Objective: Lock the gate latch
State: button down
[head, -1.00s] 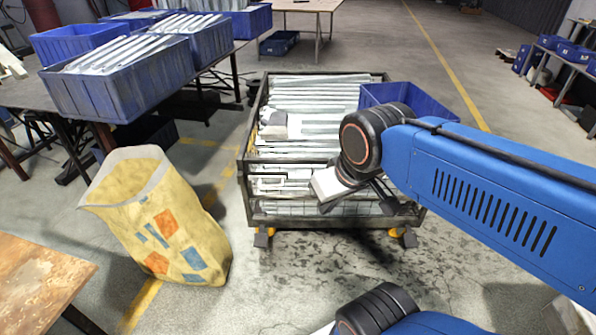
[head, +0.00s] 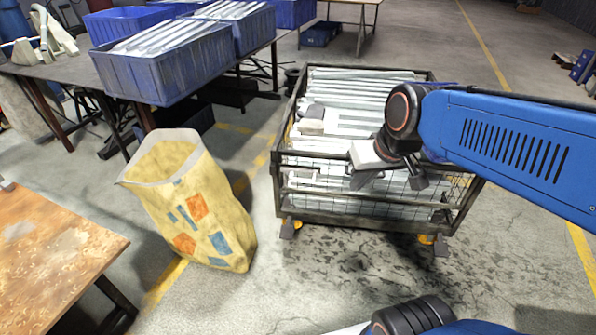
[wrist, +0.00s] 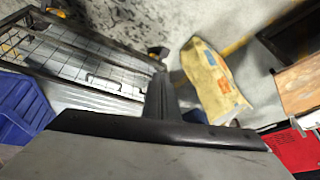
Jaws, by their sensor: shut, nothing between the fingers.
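A wire-mesh cart (head: 365,216) with a dark frame stands in the middle of the head view, filled with galvanized lengths. A small pale bar-like piece (head: 303,177) sits at the left of its front gate and may be the latch; I cannot tell whether it is locked. A pale bar also shows against the mesh in the wrist view (wrist: 108,84). My gripper (head: 362,180) is over the front of the cart, right of that piece and apart from it. It is shut and empty. In the wrist view its dark fingers (wrist: 161,97) are together. My arm hides the cart's right rear.
A yellow bag (head: 195,210) stands left of the cart. A rusty table (head: 60,245) is at the lower left. Blue bins (head: 165,72) of metal lengths sit on a dark table behind. The floor (head: 330,285) before the cart is clear.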

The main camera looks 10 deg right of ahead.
jog(key=w+f+m, duration=0.1)
jog(key=w+f, duration=0.3)
jog(key=w, duration=0.5)
jog(key=w+f+m+y, duration=0.1)
jog(key=w+f, duration=0.3)
jog(key=w, duration=0.6)
jog(key=w+f+m, duration=0.1)
jog(key=w+f, duration=0.4)
jog(key=w, duration=0.5)
jog(key=shift+a+y, duration=0.25)
jog(key=shift+y, duration=0.05)
jog(key=shift+f, duration=0.15)
send_near(297, 170)
jog(key=f, duration=0.1)
jog(key=s+f, duration=0.1)
jog(key=f, duration=0.1)
jog(key=shift+s+d+f, duration=0.15)
jog(key=shift+d+f, duration=0.05)
jog(key=shift+w+a+f, duration=0.2)
jog(key=shift+a+f, duration=0.15)
jog(key=shift+a, duration=0.1)
jog(key=shift+w+a+f, duration=0.2)
jog(key=shift+a+f, duration=0.15)
jog(key=shift+a, duration=0.1)
jog(key=shift+w+a+f, duration=0.3)
jog(key=shift+a+f, duration=0.2)
jog(key=shift+a, duration=0.25)
